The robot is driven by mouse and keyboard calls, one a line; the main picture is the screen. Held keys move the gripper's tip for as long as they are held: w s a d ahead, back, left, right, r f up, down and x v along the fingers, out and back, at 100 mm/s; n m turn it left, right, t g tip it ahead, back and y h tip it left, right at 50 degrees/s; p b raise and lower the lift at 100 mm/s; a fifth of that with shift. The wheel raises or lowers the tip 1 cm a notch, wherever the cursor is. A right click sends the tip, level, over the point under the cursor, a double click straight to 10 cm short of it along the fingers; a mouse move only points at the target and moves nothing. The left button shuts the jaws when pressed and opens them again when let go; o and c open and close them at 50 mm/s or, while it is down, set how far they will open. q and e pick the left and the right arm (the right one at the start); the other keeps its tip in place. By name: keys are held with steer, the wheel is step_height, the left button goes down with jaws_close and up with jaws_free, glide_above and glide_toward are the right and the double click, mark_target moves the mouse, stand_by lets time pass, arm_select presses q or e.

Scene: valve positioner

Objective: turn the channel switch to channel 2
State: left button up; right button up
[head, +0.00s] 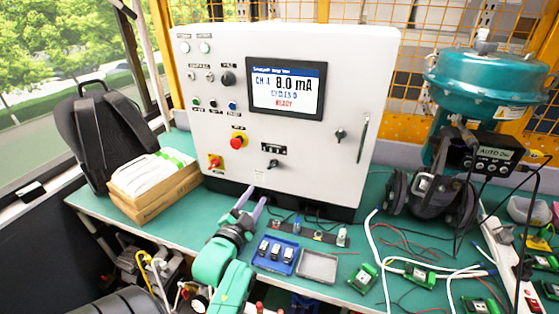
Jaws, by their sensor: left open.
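The white control panel (300,110) stands upright at the back of the green bench. A black rotary switch (273,164) sits low on its front, under a small dark label strip (274,149). It looks like the channel switch, but its lettering and exact pointer position are too small to read. The screen (286,89) reads about "CH A 8.0 mA", "CYCLES 0" and "READY". My left gripper (254,196) has two purple fingers apart and empty. It is in front of the panel's lower edge, below and left of the switch, not touching it. My right gripper is out of view.
A red emergency button (238,142), a red-yellow switch (215,161), a black knob (228,79) and another selector (340,135) share the panel. A blue tray (290,268) and a grey tray (317,266) lie on the bench right of my arm. Headphones (430,194) and cables lie right.

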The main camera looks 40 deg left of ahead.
arm_select(q)
steer(key=p, duration=0.3)
glide_toward(272, 167)
steer(key=x, duration=0.4)
steer(key=shift+w+a, duration=0.15)
steer(key=shift+w, duration=0.25)
steer(key=x, duration=0.3)
steer(key=shift+w+a+f, duration=0.1)
steer(key=shift+w, duration=0.2)
jaws_close()
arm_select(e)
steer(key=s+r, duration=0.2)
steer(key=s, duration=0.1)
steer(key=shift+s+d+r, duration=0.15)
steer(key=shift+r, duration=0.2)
